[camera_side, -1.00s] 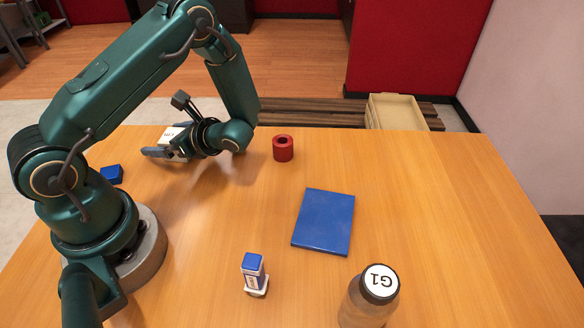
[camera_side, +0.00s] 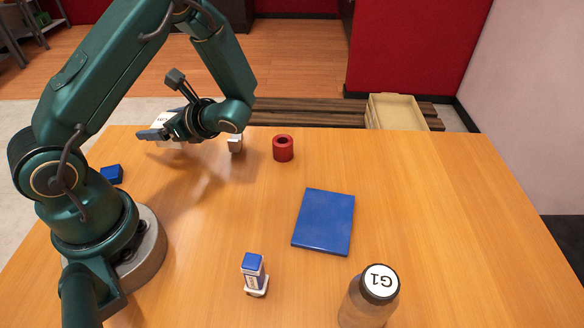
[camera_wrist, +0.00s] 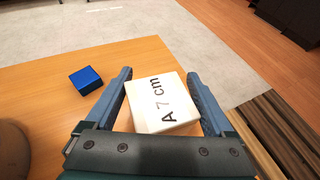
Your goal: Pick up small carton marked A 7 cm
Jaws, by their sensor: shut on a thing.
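The small white carton marked "A 7 cm" (camera_wrist: 160,101) is between the two fingers of my gripper (camera_wrist: 163,88) in the wrist view, its label facing the camera. My gripper is shut on it. In the side view the carton (camera_side: 168,122) shows as a white patch partly hidden behind my gripper (camera_side: 160,133). My gripper and the carton are above the table's far left part, with a soft shadow on the wood below.
A blue block (camera_side: 111,175) lies at the left, also in the wrist view (camera_wrist: 86,80). A small whitish block (camera_side: 235,143) and a red ring (camera_side: 283,148) stand near the back edge. A blue plate (camera_side: 324,222), a blue-topped dispenser (camera_side: 254,274) and a bottle marked G1 (camera_side: 369,297) are nearer.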

